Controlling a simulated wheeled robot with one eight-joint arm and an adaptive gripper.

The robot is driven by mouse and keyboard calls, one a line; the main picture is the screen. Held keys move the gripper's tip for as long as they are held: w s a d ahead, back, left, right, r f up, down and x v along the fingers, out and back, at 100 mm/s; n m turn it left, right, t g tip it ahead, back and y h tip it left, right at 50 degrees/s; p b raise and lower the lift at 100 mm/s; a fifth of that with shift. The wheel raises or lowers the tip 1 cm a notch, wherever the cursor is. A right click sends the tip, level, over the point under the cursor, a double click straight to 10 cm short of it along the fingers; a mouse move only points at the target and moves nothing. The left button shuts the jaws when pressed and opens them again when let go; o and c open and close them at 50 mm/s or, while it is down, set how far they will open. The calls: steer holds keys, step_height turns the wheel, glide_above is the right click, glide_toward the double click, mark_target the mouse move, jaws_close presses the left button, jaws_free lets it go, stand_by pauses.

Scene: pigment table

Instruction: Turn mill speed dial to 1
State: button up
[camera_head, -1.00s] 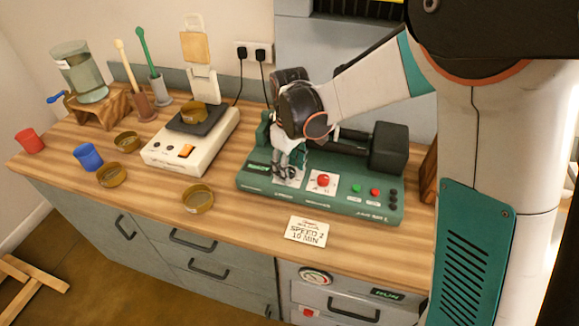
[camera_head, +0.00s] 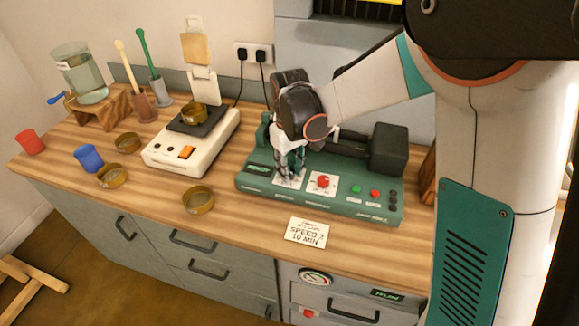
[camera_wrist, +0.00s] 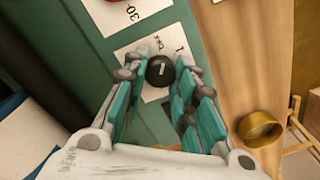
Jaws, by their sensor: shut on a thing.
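The mill (camera_head: 330,203) is a green machine on the table, with control plates on its front panel. The black speed dial (camera_wrist: 160,70) shows in the wrist view on a white plate (camera_wrist: 134,55), with a light mark on its top. My gripper (camera_wrist: 162,78) has its teal fingers on both sides of the dial, shut on it. In the head view my gripper (camera_head: 290,168) reaches down to the left plate of the panel and hides most of the dial. The plate's markings are too partly covered to read the setting surely.
A red knob (camera_head: 323,181) sits right of the gripper, with a green button (camera_head: 356,189) and a red button (camera_head: 375,193) beyond. A card (camera_head: 307,232) lies in front. A brass dish (camera_head: 198,200) and a white scale (camera_head: 190,150) stand left.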

steer(key=m, duration=0.5)
steer(key=shift+m, duration=0.4)
stand_by(0.3)
steer(key=o, duration=1.1)
step_height(320, 180, up, 12)
